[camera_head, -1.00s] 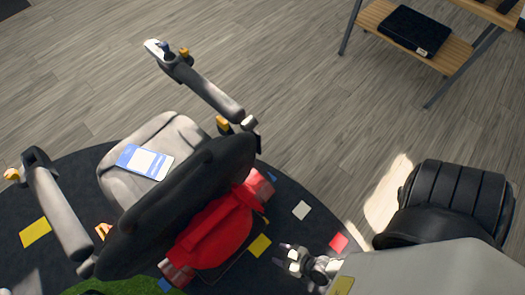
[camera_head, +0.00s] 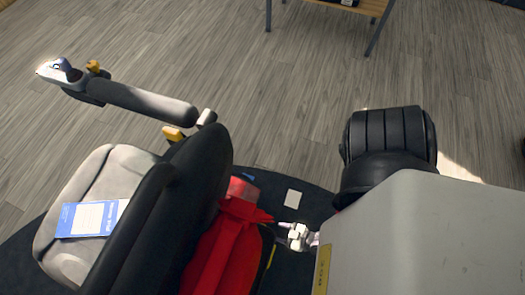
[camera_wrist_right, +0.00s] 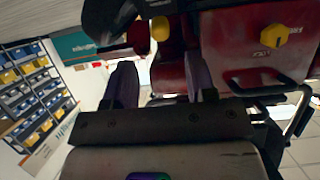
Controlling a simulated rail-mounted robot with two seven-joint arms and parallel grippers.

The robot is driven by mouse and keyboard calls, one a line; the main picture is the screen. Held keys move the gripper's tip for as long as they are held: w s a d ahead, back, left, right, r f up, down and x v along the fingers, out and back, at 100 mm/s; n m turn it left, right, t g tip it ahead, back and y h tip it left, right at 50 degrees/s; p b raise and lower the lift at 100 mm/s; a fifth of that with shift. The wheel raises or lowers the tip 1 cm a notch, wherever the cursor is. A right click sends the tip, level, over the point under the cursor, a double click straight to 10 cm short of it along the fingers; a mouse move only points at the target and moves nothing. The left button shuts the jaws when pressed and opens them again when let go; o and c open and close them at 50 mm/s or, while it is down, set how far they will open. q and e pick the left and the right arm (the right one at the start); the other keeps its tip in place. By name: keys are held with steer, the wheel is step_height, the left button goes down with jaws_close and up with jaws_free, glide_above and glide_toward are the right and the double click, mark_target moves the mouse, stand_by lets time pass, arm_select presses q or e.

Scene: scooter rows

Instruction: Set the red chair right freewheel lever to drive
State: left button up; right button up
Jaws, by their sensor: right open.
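The red chair (camera_head: 225,232) is seen from behind and above in the head view, with a grey seat, dark backrest and red rear body. My right gripper (camera_head: 297,235) is just right of the red rear body. In the right wrist view my right gripper (camera_wrist_right: 160,72) is open, its two dark fingers apart with nothing between them. Another yellow knob (camera_wrist_right: 274,35) is on the red panel (camera_wrist_right: 240,50) at right. I cannot tell which is the right freewheel lever or its setting.
A blue and white leaflet (camera_head: 92,218) lies on the seat. An armrest (camera_head: 140,103) with a joystick reaches up left. A table (camera_head: 350,5) stands at the top. A dark tube frame (camera_wrist_right: 298,110) is right of the fingers. The wood floor (camera_head: 270,110) is clear.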

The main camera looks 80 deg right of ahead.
steer(key=b+x, duration=0.2)
steer(key=x, duration=0.5)
steer(key=shift+w+f+b, duration=0.1)
steer(key=shift+b, duration=0.25)
steer(key=shift+x, duration=0.75)
steer(key=c, duration=0.9)
jaws_close()
